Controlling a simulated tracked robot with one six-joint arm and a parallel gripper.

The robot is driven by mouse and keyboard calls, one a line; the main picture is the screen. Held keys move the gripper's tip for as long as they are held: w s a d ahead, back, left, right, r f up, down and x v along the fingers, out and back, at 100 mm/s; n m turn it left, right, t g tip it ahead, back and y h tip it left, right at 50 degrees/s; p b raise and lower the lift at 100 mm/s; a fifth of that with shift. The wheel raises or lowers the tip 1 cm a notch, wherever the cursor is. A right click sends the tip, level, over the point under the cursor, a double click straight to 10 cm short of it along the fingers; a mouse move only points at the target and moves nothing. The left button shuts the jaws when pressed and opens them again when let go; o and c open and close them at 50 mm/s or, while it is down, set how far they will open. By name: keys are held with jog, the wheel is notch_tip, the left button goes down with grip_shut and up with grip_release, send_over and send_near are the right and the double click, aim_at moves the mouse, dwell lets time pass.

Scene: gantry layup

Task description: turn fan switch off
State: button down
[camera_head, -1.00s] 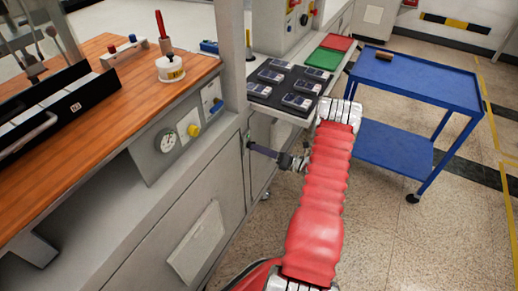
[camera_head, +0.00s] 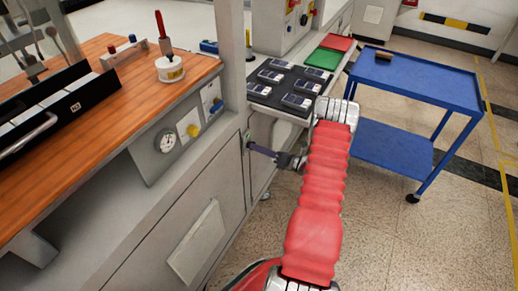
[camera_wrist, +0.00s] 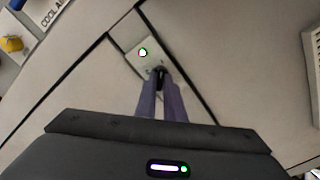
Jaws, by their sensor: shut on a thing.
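The fan switch is a small plate on the grey cabinet front, seen in the wrist view (camera_wrist: 150,58), with a lit green lamp above a small dark lever. In the head view the plate (camera_head: 247,137) is a narrow patch beside the post. My gripper (camera_wrist: 160,82) has its two purple-grey fingers reaching to the plate, with their tips close together around the dark lever. It also shows in the head view (camera_head: 252,147), pointing left at the cabinet. The fingertips hide most of the lever, so its exact position is unclear.
A panel with a gauge (camera_head: 166,141) and a yellow knob (camera_head: 192,130) is left of the switch. A black tray (camera_head: 266,90) of several devices lies on the bench above. A blue cart (camera_head: 430,81) stands right. The floor between cart and cabinet is open.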

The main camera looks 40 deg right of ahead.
jog(key=shift+d, duration=0.15)
jog(key=shift+n, duration=0.3)
jog(key=shift+f+n, duration=0.15)
jog(key=shift+n, duration=8.45)
jog(key=c, duration=1.9)
grip_release()
